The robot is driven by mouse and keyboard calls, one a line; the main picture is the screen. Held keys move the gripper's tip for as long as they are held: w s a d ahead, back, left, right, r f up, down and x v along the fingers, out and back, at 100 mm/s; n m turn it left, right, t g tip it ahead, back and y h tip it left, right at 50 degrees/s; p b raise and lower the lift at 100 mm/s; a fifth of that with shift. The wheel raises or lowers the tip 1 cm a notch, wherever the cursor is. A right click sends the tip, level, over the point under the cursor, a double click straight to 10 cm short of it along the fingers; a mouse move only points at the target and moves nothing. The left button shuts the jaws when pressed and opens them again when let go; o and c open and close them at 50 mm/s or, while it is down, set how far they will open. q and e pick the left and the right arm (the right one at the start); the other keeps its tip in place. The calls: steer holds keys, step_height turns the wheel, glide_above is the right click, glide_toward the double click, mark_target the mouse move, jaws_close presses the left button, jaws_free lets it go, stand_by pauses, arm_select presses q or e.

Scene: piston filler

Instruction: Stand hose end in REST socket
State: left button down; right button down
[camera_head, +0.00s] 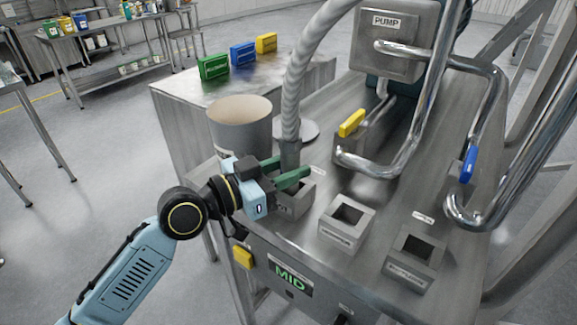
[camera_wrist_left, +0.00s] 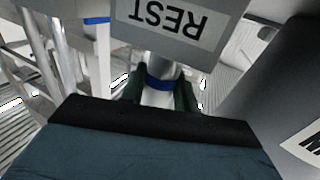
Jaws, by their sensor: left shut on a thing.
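The grey ribbed hose (camera_head: 294,85) comes down from the top of the head view to a smooth grey hose end (camera_head: 290,153). My left gripper (camera_head: 288,172) is shut on the hose end, with green fingers on either side. The REST socket (camera_head: 297,206) is the leftmost square grey socket, just below the fingers and partly covered by them. In the left wrist view the REST label (camera_wrist_left: 168,22) is upside down, and a blue ring on the hose end (camera_wrist_left: 159,83) shows between the fingers (camera_wrist_left: 158,92). The hose's lower tip is hidden; I cannot tell whether it is inside the socket.
Two more square sockets, a middle one (camera_head: 345,222) and a right one (camera_head: 413,258), stand on the steel deck. A grey bucket (camera_head: 240,122) is close behind my left wrist. A yellow-handled valve (camera_head: 352,122), steel pipes (camera_head: 400,160) and the PUMP box (camera_head: 395,40) stand behind.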

arm_select(q)
steer(key=c, duration=1)
jaws_free()
steer(key=shift+f, duration=0.1)
steer(key=shift+o, duration=0.2)
step_height(320, 180, up, 13)
steer(key=p, duration=1)
steer(key=shift+p, duration=0.4)
